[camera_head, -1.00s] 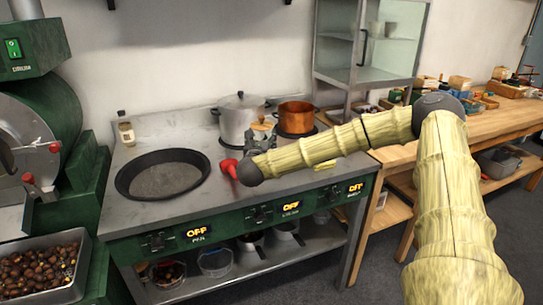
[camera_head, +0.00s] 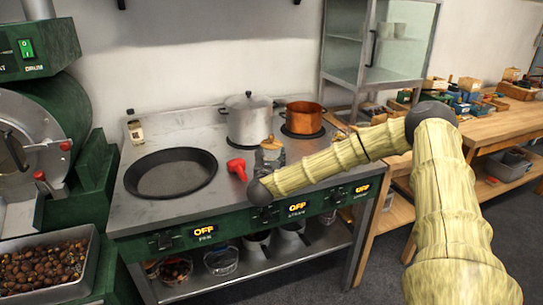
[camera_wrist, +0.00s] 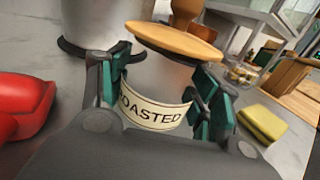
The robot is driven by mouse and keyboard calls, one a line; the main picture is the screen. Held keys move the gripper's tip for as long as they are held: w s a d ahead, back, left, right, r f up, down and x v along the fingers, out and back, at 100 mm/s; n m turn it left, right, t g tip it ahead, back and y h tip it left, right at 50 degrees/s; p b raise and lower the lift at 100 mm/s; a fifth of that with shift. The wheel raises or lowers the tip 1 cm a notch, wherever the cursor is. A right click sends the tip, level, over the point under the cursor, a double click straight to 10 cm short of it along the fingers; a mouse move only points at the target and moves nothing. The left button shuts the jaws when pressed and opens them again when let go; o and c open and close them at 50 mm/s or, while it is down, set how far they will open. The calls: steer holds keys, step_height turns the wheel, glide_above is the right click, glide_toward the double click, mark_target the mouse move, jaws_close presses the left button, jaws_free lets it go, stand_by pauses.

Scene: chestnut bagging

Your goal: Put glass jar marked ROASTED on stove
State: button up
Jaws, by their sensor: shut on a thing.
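The glass jar (camera_head: 272,156) has a round wooden lid and stands upright over the stove top, in front of the pots. In the wrist view the jar (camera_wrist: 157,100) shows a cream label reading "OASTED", its first letter hidden by a finger. My gripper (camera_wrist: 160,92) is shut on the jar, with green-padded fingers on both sides below the lid. In the head view my gripper (camera_head: 271,162) is partly hidden behind my wrist. The stove (camera_head: 215,208) has a grey steel top and a green front. Whether the jar's base touches the top is hidden.
A steel pot (camera_head: 249,120) and a copper pot (camera_head: 303,118) stand behind the jar. A red object (camera_head: 237,168) lies close left of it, beside a wide black pan (camera_head: 171,174). A yellow sponge (camera_wrist: 261,123) lies to the right in the wrist view.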

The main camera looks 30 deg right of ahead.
steer(key=shift+f, duration=0.15)
steer(key=o, duration=1.2)
steer(key=shift+c, duration=0.2)
steer(key=shift+r, duration=0.2)
steer(key=shift+b+v, duration=0.7)
steer(key=shift+v, duration=3.05)
